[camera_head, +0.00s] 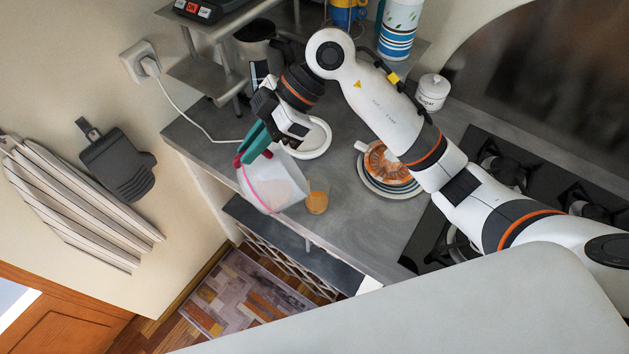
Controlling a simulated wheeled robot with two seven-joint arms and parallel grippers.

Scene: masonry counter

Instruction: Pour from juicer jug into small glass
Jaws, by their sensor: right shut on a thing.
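The juicer jug (272,184) is a pale, see-through vessel with a pink rim and a red part near its handle. I cannot tell whether the jug touches the glass, and no stream shows. My left gripper is not in view.
A round white base (314,139) lies behind the jug. A patterned cup on stacked plates (386,168) is to the right, then the black hob (505,165). The sugar pot (432,92) stands behind. The grey counter (345,225) drops off just below the glass.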

